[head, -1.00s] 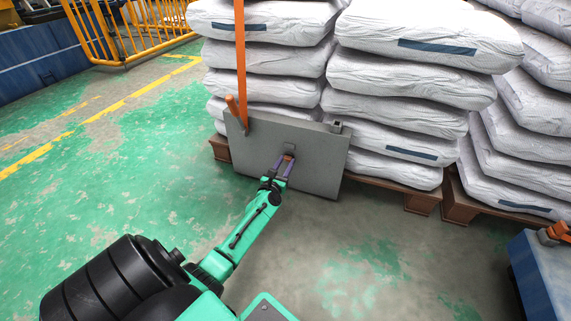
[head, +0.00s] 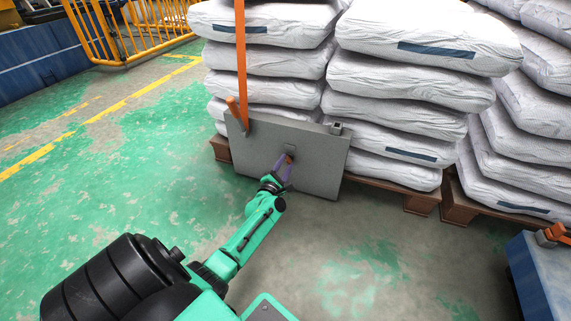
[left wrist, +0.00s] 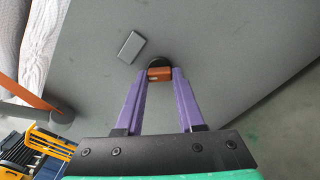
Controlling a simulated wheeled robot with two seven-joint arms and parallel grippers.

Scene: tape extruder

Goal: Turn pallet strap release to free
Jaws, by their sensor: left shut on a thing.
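The strap release is a small orange-brown handle (head: 290,159) on a dark round base, low on a grey upright panel (head: 322,170). The handle also shows in the left wrist view (left wrist: 160,74). My left gripper (head: 286,163) has purple fingers and is shut on this handle, one finger on each side. The left wrist view shows the fingertips (left wrist: 159,76) at its sides and the panel tilted in the picture. My right gripper is not in view.
White sacks (head: 400,75) on brown pallets (head: 423,202) stand behind the panel. A small grey plate (left wrist: 131,46) sits on the panel near the handle. A blue box (head: 535,275) stands at the right. Yellow railings (head: 110,30) stand at the back left. Floor at left is clear.

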